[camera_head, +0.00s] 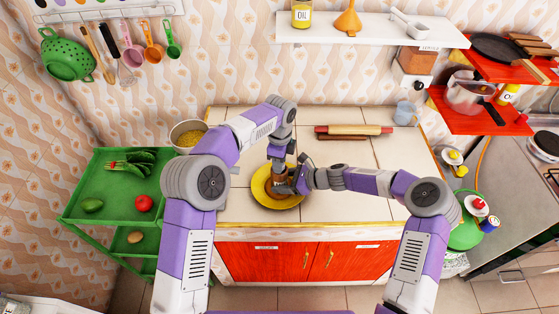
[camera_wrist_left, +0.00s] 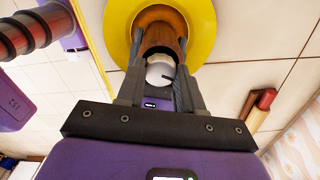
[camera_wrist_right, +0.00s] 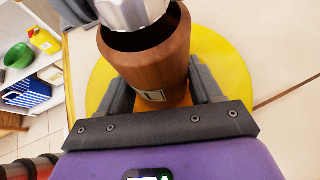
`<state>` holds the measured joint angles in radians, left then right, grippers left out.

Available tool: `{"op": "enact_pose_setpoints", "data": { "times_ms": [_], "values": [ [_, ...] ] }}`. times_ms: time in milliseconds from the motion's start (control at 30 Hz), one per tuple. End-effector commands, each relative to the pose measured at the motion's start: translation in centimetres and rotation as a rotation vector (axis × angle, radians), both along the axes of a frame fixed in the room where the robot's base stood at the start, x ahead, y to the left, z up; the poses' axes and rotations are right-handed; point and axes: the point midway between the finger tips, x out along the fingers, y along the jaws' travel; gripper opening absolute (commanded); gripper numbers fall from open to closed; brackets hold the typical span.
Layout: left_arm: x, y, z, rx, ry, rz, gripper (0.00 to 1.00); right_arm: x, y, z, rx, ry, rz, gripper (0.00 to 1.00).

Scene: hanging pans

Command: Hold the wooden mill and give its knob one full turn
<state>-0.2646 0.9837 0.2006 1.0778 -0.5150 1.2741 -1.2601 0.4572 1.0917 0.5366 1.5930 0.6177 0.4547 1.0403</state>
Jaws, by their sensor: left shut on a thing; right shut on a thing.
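The wooden mill (camera_wrist_right: 160,55) stands on a round yellow plate (camera_head: 262,198) on the tiled counter, mostly hidden by my grippers in the head view. In the right wrist view a silver knob (camera_wrist_right: 130,10) sits at its top, over a dark rim, and a small label is on its body. My right gripper (camera_wrist_right: 160,92) is shut on the wooden body from the side. In the left wrist view my left gripper (camera_wrist_left: 160,75) comes from above, its fingers shut on the pale round knob (camera_wrist_left: 160,72), which bears a dark line.
A rolling pin (camera_head: 352,130) lies at the back of the counter. A pot of yellow food (camera_head: 188,134) is at the left, beside a green cart (camera_head: 92,204) with vegetables. A glass jug (camera_head: 404,112) stands back right. The front right counter tiles are clear.

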Motion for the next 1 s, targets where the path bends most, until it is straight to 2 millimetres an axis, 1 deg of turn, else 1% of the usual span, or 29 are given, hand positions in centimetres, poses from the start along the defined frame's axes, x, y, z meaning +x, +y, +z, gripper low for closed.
{"op": "enact_pose_setpoints", "data": {
  "times_ms": [100,300,800,833,967,1000],
  "values": [
    [-0.04,-0.21,0.12,-0.004,-0.001,-0.053,0.06,-0.05,0.06,-0.05,0.0,0.001,0.002,0.33],
    [-0.05,-0.24,0.13,-0.005,-0.002,-0.105,0.06,-0.05,0.06,-0.05,0.0,0.001,0.002,0.33],
    [-0.06,-0.25,0.14,-0.006,-0.001,-0.12,0.06,-0.05,0.07,-0.05,0.0,0.001,0.0,0.33],
    [-0.06,-0.26,0.14,-0.006,-0.001,-0.12,0.41,-0.05,0.07,-0.05,0.0,0.001,0.0,0.33],
    [-0.05,-0.2,0.1,-0.004,-0.001,-0.119,0.6,-0.05,0.06,-0.05,0.0,0.001,0.0,0.33],
    [-0.04,-0.17,0.09,-0.003,-0.001,-0.118,0.63,-0.04,0.06,-0.05,0.0,0.001,0.0,0.33]
  ]
}}
